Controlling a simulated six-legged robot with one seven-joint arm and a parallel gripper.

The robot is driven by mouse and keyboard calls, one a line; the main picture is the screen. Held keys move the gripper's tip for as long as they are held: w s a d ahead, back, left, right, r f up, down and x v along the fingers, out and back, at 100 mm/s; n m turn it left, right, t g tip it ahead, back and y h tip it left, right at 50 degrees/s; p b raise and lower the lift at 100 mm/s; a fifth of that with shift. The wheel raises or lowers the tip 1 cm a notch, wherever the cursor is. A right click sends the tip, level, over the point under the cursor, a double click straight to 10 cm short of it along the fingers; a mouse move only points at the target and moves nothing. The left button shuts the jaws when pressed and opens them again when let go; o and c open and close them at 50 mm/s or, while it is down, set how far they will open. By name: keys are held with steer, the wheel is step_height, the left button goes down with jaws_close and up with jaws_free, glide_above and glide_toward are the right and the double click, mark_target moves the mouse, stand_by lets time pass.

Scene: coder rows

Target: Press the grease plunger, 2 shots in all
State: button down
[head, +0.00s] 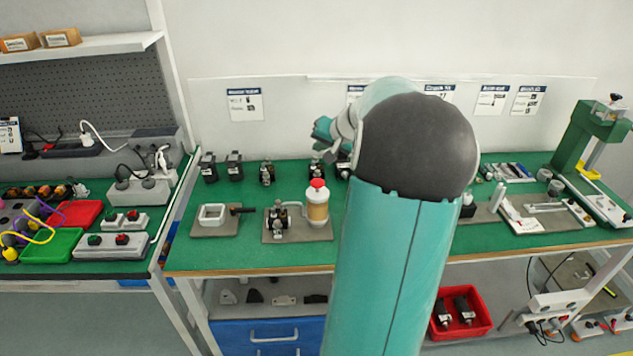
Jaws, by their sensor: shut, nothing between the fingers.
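A small white container with an orange-tan band (317,210) stands upright on a grey base plate (296,238) near the bench's front edge. A red cap (318,183) sits on its top and looks like the grease plunger. A dark metal fitting (279,221) stands to its left, joined by a light curved pipe. Nothing touches the red cap. My arm rises in front of the bench, and its far wrist part shows above and behind the container. My gripper's fingers cannot be made out; the arm hides that area.
A plate with a white square tray (212,214) lies to the left. Several dark fittings (267,173) stand along the back of the green bench (183,252). A green press (590,140) stands at the right. My arm hides the bench's middle.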

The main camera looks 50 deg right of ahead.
glide_toward(315, 180)
steer(key=shift+w+d+f, duration=0.2)
steer(key=shift+w+f, duration=0.2)
steer(key=shift+w, duration=0.4)
steer(key=shift+w+d+f, duration=0.2)
steer(key=shift+w+f, duration=0.25)
steer(key=shift+w, duration=0.4)
steer(key=shift+w+d+f, duration=0.2)
steer(key=shift+w+f, duration=0.2)
steer(key=shift+w, duration=0.4)
steer(key=shift+f, duration=0.45)
steer(key=shift+f, duration=0.85)
stand_by(1.1)
steer(key=shift+r, duration=1.25)
steer(key=shift+r, duration=2.5)
